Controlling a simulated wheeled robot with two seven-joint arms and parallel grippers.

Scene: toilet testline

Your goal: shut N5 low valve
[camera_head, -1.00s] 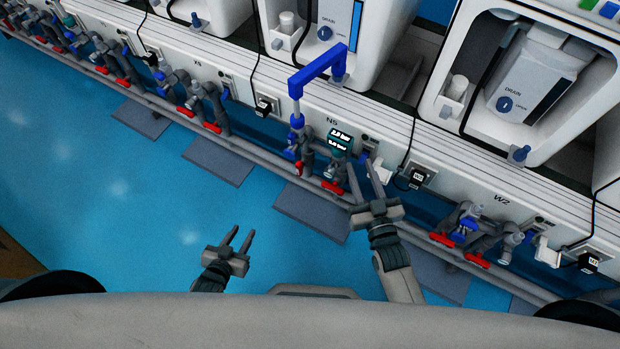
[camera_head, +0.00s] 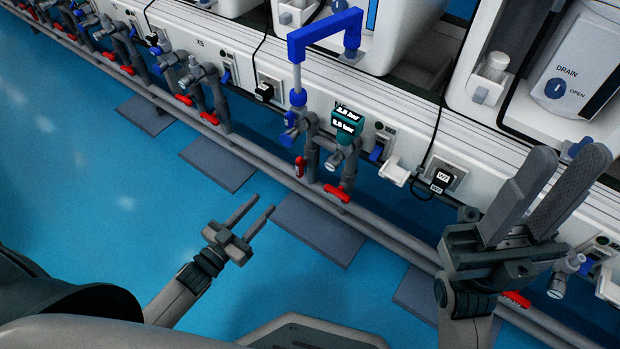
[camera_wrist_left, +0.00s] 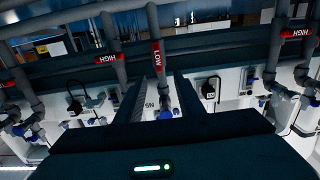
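At the N5 station, the low valve's red handle (camera_head: 300,167) stands upright on the left pipe. In the left wrist view the red LOW handle (camera_wrist_left: 157,56) lies ahead between my fingers. The red high handle (camera_head: 338,192) lies crosswise to its right; it also shows in the left wrist view (camera_wrist_left: 108,58). My left gripper (camera_head: 264,203) is open and empty, in front of and below the low handle, apart from it. My right gripper (camera_head: 572,160) is open and empty at the lower right, raised close to the head camera.
A gauge (camera_head: 346,123) and a blue pipe arch (camera_head: 322,35) rise above N5. A grey pipe (camera_head: 390,228) runs along the row. Dark plates (camera_head: 318,228) lie on the blue floor (camera_head: 90,190). The floor around my left gripper is clear.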

